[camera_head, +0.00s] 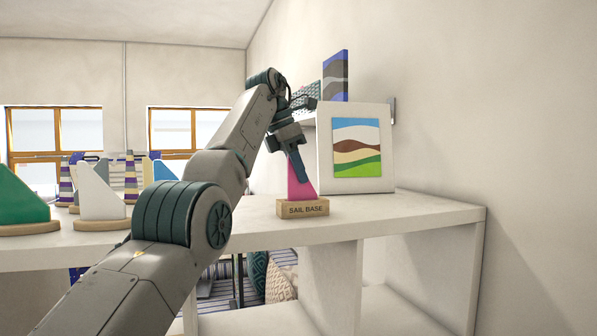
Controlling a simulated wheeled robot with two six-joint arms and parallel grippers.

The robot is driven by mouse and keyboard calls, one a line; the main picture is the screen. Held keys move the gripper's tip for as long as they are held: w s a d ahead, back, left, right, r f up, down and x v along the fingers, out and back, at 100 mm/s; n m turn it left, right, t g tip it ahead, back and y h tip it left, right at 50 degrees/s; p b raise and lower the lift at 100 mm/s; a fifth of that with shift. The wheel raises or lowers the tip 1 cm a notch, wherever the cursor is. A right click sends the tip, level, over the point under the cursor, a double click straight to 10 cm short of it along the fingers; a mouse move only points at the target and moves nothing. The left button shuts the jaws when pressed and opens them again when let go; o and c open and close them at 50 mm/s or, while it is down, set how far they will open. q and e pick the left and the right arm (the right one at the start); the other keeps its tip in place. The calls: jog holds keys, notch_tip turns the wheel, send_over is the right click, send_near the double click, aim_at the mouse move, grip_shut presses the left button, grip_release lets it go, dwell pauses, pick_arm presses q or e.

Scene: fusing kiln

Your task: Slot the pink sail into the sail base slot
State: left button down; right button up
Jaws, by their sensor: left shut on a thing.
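The pink sail (298,188) is a pink triangular piece standing upright at the wooden block labelled SAIL BASE (302,209), on the white shelf top. My left gripper (300,172) comes down from above and is shut on the upper part of the sail, hiding its tip. The sail's lower edge meets the top of the base; I cannot tell whether it sits inside the slot or just on it. The slot itself is hidden. My right gripper is not in view.
A framed landscape picture (356,150) stands behind and right of the base. A green sail (20,204) and a white sail (98,197) stand on wooden bases at the left. The shelf top (410,210) right of the base is clear.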

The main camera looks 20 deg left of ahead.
pick_arm(q)
jog(key=shift+f+b, duration=0.3)
jog(key=shift+f, duration=0.05)
dwell(1.2)
jog(key=c, duration=1.4)
grip_release()
jog(key=shift+c, duration=0.2)
